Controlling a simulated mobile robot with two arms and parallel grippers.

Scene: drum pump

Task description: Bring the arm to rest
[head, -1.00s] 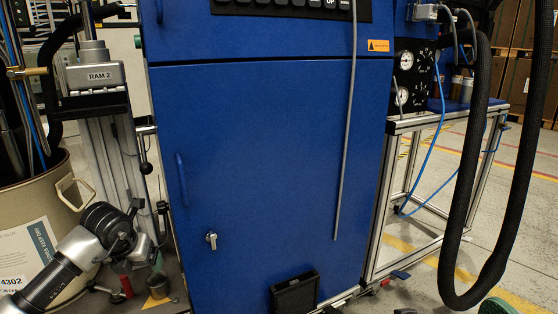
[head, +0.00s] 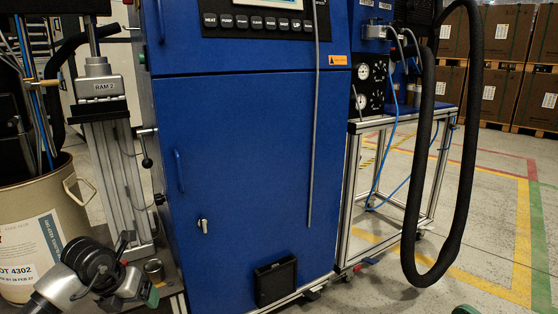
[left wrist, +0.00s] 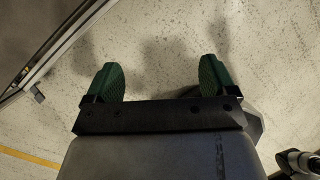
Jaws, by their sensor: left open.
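My left arm comes in at the lower left of the head view. Its gripper (head: 138,292) is low in front of the drum and cabinet, with one green finger pad showing clearly. In the left wrist view the left gripper (left wrist: 158,78) is open, its two green fingers wide apart with nothing between them. Pale speckled floor lies behind them. A small green piece at the bottom edge of the head view looks like a fingertip of my right gripper (head: 465,309). The rest of it is out of frame, so its opening is hidden.
A blue cabinet (head: 250,150) stands ahead. Left of it are the RAM 2 post (head: 103,88) and a beige drum (head: 40,205). A black hose (head: 468,150) hangs in a loop at right, before a framed cart (head: 350,190). Floor at right is clear.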

